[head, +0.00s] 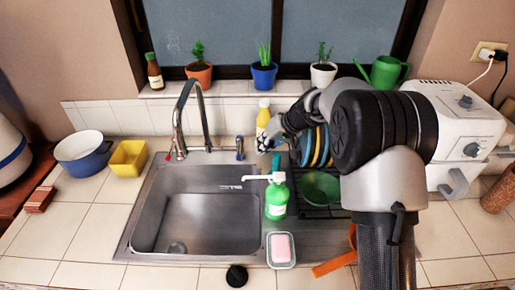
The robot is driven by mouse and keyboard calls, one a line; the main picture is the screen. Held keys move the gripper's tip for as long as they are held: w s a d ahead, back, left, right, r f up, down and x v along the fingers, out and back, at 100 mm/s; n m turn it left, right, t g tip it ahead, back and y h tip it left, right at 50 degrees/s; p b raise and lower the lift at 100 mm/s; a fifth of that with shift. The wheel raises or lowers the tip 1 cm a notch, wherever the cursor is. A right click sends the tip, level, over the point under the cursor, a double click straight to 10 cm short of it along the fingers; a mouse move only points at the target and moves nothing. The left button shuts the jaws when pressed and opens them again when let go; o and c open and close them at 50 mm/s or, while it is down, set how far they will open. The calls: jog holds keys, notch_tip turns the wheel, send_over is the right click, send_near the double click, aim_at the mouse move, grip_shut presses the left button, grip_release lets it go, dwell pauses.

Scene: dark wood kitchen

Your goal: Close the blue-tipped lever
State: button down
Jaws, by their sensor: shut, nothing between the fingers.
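The steel faucet (190,112) stands behind the sink, with its tall spout bending over at the top. The blue-tipped lever (239,147) is a small upright part to the right of the spout, at the sink's back edge. A red-tipped lever (168,156) is at the left of the faucet base. My gripper (264,144) is shut and empty, a little to the right of the blue-tipped lever. A small gap shows between them. The gripper's fingers are small and partly blend with the yellow bottle (263,113) behind them.
A green soap dispenser (276,200) stands just in front of my gripper. A dish rack (322,211) with plates and a green bowl (320,187) is to the right, partly behind my arm. The sink basin (190,215) is empty. Potted plants line the sill.

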aim_at(239, 148)
jog(key=v, duration=0.3)
jog(key=p+v, duration=0.1)
jog(key=v, duration=0.2)
jog(key=p+v, duration=0.1)
jog(key=v, duration=0.2)
jog(key=shift+s+a+r, duration=0.2)
jog(key=shift+a, duration=0.05)
jog(key=p, duration=0.3)
jog(key=shift+r, duration=0.4)
jog(key=p, duration=0.3)
jog(key=shift+w+d+f+m, duration=0.1)
jog(key=shift+w+d+m, duration=0.05)
jog(key=shift+m, duration=0.15)
jog(key=shift+w+f, duration=0.1)
jog(key=shift+f, duration=0.45)
jog(key=w+a+f+b, duration=0.1)
jog(key=w+a+f, duration=0.1)
jog(key=a+f, duration=0.5)
jog(key=shift+w+a+f, duration=0.3)
jog(key=shift+w+a, duration=0.1)
jog(key=shift+a, duration=0.55)
jog(key=shift+b, duration=0.35)
